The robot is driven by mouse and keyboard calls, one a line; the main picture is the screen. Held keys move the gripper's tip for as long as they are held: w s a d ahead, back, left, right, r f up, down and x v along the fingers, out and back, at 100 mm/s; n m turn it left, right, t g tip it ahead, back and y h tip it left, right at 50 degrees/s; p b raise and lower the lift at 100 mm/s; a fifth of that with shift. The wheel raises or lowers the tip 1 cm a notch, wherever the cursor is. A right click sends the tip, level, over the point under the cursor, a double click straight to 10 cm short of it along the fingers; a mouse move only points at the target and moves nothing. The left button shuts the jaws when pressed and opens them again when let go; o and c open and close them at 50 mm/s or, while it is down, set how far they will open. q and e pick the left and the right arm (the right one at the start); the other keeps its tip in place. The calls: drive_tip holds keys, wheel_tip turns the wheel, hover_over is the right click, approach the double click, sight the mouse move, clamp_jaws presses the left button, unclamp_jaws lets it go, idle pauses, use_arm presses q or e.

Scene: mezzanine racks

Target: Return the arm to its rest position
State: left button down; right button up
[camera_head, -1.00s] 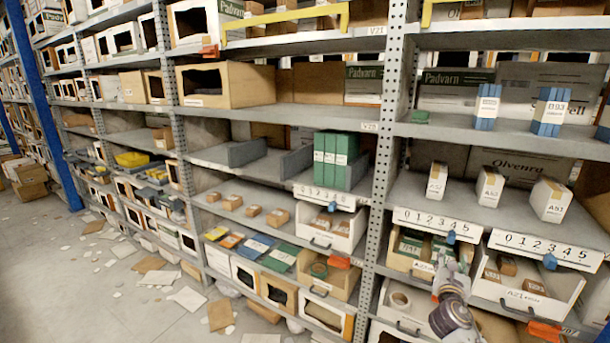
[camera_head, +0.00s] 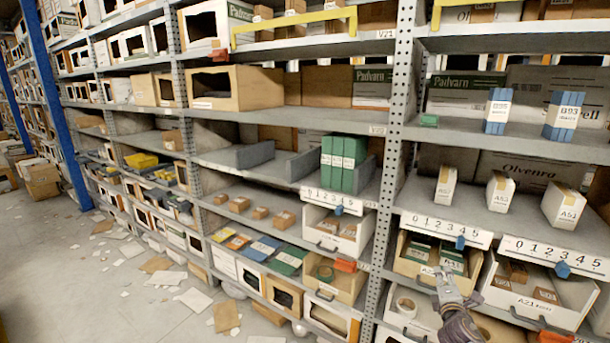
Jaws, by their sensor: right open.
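My right gripper (camera_head: 442,273) shows low in the picture, right of centre, with my wrist behind it at the bottom edge. Its jaws are open and I see nothing between them. It overlaps the front of a cream bin (camera_head: 408,269) that holds green-and-white packets (camera_head: 420,247). I cannot tell whether it touches the bin. My left gripper is not in view.
A white bin (camera_head: 520,301) with small brown boxes stands right of my gripper. A perforated rack post (camera_head: 392,150) rises to its left. Number strips with blue sliders (camera_head: 460,242) hang above. Paper scraps (camera_head: 192,299) litter the floor at left.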

drive_tip(key=s+f+m+g+y, duration=0.1)
drive_tip(key=s+f+m+g, duration=0.2)
drive_tip(key=f, duration=0.8)
drive_tip(key=s+f+m+y, duration=0.15)
drive_tip(key=f+m, duration=0.25)
drive_tip(key=f, duration=0.6)
drive_tip(key=s+f+m+g+y, duration=0.15)
drive_tip(key=s+f+m, duration=0.25)
drive_tip(key=f, duration=0.7)
drive_tip(key=s+a+f+m+g, duration=0.2)
drive_tip(key=s+f+g, duration=0.1)
drive_tip(key=s+f, duration=0.75)
drive_tip(key=s+a+f+m+g+y, duration=0.1)
drive_tip(key=s+a+f+g, duration=0.15)
drive_tip(key=s+f, duration=0.65)
drive_tip(key=s+a+f+m+g, duration=0.15)
drive_tip(key=s+a+f, duration=0.25)
drive_tip(key=s+f, duration=0.55)
drive_tip(key=s+a+f+g, duration=0.1)
drive_tip(key=s+a, duration=0.3)
drive_tip(key=s, duration=0.7)
drive_tip(key=s+a+f+g+y, duration=0.1)
drive_tip(key=s+a, duration=0.4)
drive_tip(key=s, duration=0.7)
drive_tip(key=shift+a+g, duration=0.15)
drive_tip(key=shift+g, duration=0.3)
drive_tip(key=shift+s+f, duration=0.1)
drive_tip(key=shift+s, duration=0.1)
